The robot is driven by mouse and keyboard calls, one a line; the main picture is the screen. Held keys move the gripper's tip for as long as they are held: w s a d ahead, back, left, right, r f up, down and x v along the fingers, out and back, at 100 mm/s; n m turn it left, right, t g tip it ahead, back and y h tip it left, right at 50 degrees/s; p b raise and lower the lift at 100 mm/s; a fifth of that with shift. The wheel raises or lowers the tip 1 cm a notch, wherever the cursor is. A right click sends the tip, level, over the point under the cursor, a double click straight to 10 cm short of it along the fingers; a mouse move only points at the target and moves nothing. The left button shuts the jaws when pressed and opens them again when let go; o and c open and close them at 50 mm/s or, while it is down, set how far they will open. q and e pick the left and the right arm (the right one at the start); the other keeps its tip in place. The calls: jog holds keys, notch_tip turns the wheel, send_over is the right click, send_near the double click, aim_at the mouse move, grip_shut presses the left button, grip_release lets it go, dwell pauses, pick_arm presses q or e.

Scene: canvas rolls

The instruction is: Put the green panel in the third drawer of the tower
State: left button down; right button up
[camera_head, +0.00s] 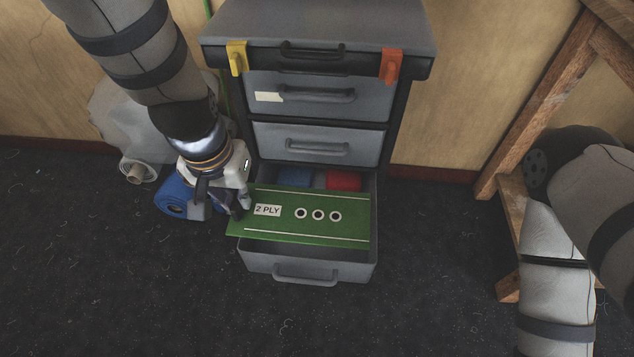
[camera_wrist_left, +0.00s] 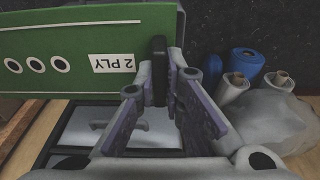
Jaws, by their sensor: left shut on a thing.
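The green panel (camera_head: 318,203) has a "2 PLY" label, several white-ringed dots and white lines. My left gripper (camera_head: 238,205) is shut on its left edge and holds it over the open drawer (camera_head: 308,264) of the grey tower (camera_head: 330,22). The panel's left end reaches past the drawer's side. I cannot tell whether the panel touches the drawer. In the left wrist view the panel (camera_wrist_left: 75,62) runs left from the fingers (camera_wrist_left: 168,75). Blue and red things (camera_head: 343,180) show at the back of the open drawer. My right gripper is out of view.
Two drawers above the open one are shut (camera_head: 320,96). Yellow (camera_head: 237,58) and orange (camera_head: 391,65) clips hang on the tower's top edge. A blue roll (camera_head: 173,200) and a pale roll (camera_head: 139,172) lie left of the tower. A wooden frame (camera_head: 535,100) stands at right.

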pick_arm(q)
jog(key=w+f+b, duration=0.7)
jog(key=w+f, duration=0.3)
jog(key=f, duration=0.5)
jog(key=f+b, duration=0.2)
jog(key=f, duration=0.3)
jog(key=f+b, duration=0.2)
jog(key=f, duration=0.3)
jog(key=f+b, duration=0.2)
jog(key=f, duration=0.4)
jog(key=shift+d+f+b, duration=0.1)
jog(key=shift+d+b, duration=0.2)
jog(key=c, duration=2)
grip_release()
jog(key=o, duration=0.3)
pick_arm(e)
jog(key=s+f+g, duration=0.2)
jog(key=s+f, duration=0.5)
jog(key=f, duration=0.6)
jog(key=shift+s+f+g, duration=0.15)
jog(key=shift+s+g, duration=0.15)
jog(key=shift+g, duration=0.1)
